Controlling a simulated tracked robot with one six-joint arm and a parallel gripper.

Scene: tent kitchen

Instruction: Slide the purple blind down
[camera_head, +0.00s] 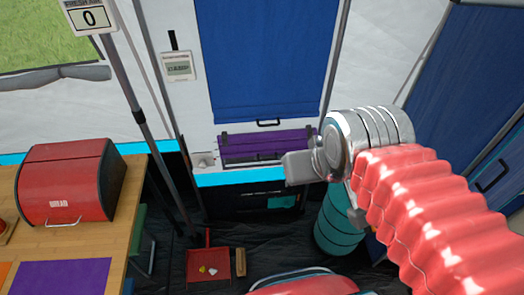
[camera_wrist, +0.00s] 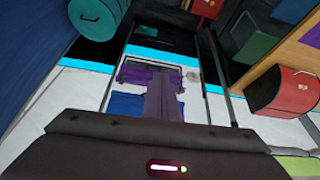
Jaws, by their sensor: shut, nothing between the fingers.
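The purple blind (camera_head: 262,143) is a short folded strip on the white tent wall, just below the blue panel. In the wrist view the purple blind (camera_wrist: 133,75) shows upside down, partly covered by my fingers. My gripper (camera_head: 287,167) is silver and shut, with nothing held. Its tip points left and overlaps the lower right end of the blind in the head view. I cannot tell whether it touches the blind. The closed fingers also show in the wrist view as a purplish shape (camera_wrist: 163,100).
A blue panel (camera_head: 265,60) with a dark handle (camera_head: 268,122) hangs above the blind. A pole (camera_head: 139,117) stands left of it. A red bread box (camera_head: 70,182) sits on a wooden table (camera_head: 128,235). A teal cylinder (camera_head: 337,222) stands below my arm.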

